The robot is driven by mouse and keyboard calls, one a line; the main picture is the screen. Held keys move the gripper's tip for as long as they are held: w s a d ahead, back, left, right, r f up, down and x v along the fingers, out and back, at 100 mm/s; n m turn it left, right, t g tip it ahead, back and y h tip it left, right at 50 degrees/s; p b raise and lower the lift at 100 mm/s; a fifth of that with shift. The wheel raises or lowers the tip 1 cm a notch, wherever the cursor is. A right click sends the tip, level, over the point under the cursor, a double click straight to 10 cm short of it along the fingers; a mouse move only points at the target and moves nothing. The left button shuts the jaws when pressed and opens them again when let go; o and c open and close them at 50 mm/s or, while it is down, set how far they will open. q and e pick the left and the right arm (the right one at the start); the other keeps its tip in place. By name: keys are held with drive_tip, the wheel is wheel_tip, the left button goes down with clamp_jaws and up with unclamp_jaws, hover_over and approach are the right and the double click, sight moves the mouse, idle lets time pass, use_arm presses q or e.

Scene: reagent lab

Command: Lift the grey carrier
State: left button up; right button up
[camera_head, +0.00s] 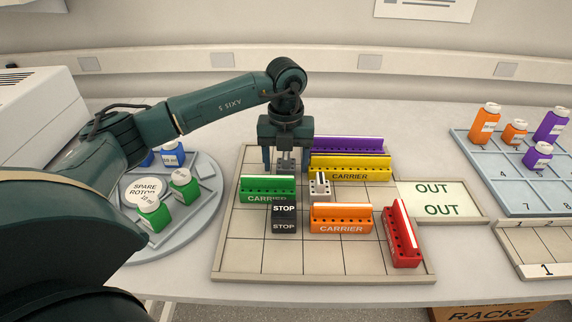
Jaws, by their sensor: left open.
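A small pale grey carrier (320,190) with dark holes stands on the gridded board (247,258), between the green carrier (258,196) and the yellow carrier (350,170). My left gripper (287,168) points down over the board, just left of and behind the pale grey carrier. Its two dark fingers are apart. A grey shape shows between them; I cannot tell whether it is part of the gripper or a thing on the board. My right gripper is not in view.
A black STOP block (284,217) stands in front of the gripper. Orange (341,222), red (402,238) and purple (348,145) carriers share the board. An OUT plate (402,199) lies right. A round rotor tray (197,222) with bottles is left.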

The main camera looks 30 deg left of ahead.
use_arm(q)
drive_tip(key=shift+f, duration=0.15)
drive_tip(key=c, duration=1.1)
